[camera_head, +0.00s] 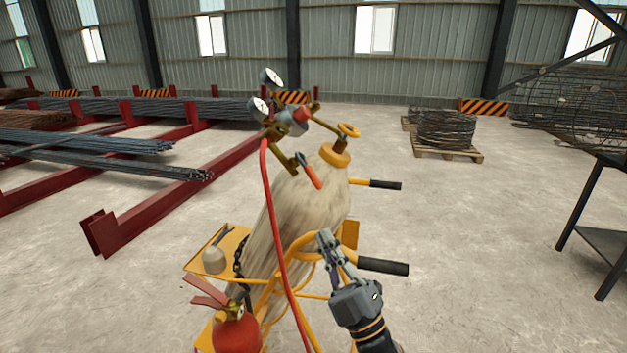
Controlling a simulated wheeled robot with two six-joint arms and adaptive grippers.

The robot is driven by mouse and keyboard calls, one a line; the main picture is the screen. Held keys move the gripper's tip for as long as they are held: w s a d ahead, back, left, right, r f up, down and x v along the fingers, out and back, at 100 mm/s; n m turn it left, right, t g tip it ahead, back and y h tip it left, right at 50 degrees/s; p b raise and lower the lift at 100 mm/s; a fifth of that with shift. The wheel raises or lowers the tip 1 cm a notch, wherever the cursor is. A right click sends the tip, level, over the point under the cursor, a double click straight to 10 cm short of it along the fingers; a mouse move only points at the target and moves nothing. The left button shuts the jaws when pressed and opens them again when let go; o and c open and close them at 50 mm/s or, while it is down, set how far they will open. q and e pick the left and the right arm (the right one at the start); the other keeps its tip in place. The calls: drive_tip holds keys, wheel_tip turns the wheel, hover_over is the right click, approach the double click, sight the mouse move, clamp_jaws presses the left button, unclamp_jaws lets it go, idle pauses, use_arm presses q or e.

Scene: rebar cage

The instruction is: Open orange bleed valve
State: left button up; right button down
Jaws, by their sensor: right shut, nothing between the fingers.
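A tan gas cylinder (305,205) stands tilted in a yellow cart. A small lever with an orange-red grip (313,176) hangs at the cylinder's upper front, below the regulator (290,125) with its two round gauges. It looks like the orange bleed valve, though I cannot be sure. A yellow handwheel (349,130) sits above the cylinder's orange collar (335,155). My right gripper (325,240) is shut and empty, pointing up in front of the cylinder's lower part, below and apart from the orange-red grip. My left gripper is not in view.
A red hose (275,235) runs down from the regulator. Black-gripped cart handles (383,267) stick out right of my gripper. A red extinguisher (237,332) is at the cart's lower left.

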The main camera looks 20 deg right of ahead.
sight(308, 170)
drive_tip(key=w+r+p, duration=0.4)
drive_tip(key=w+r, duration=0.1)
drive_tip(key=w, duration=0.5)
drive_tip(key=shift+d+r, duration=0.35)
drive_tip(key=shift+r, duration=0.05)
